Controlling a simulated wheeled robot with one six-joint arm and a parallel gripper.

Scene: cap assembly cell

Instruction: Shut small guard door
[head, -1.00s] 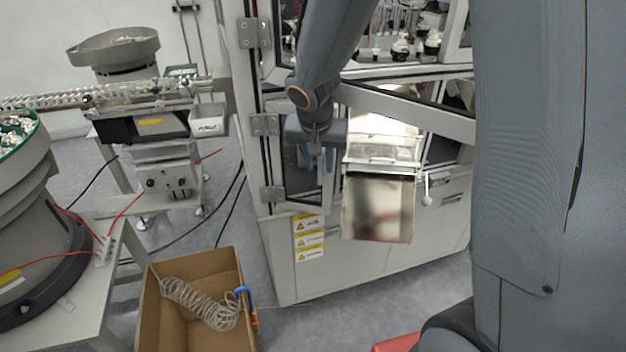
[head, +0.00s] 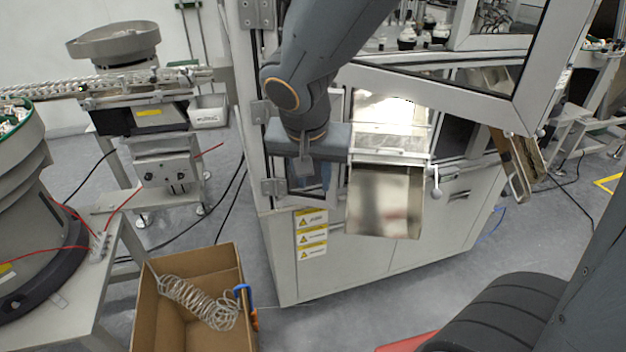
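A small guard door (head: 337,150) with a pale frame and dark pane sits low at the machine's left corner, on hinges along its left side. It looks close to the machine front, but I cannot tell whether it is fully shut. My gripper (head: 305,172) points down in front of its pane. The gripper's wide grey body hides the door's upper part. The fingers are small and dark against the pane; I cannot tell whether they are apart or touching the door.
A larger framed door (head: 470,98) stands swung out above, to the right of my arm. A shiny metal chute (head: 385,200) juts out right of the small door. A cardboard box (head: 160,315) with a coiled hose (head: 195,300) lies on the floor below. A feeder table (head: 85,300) stands left.

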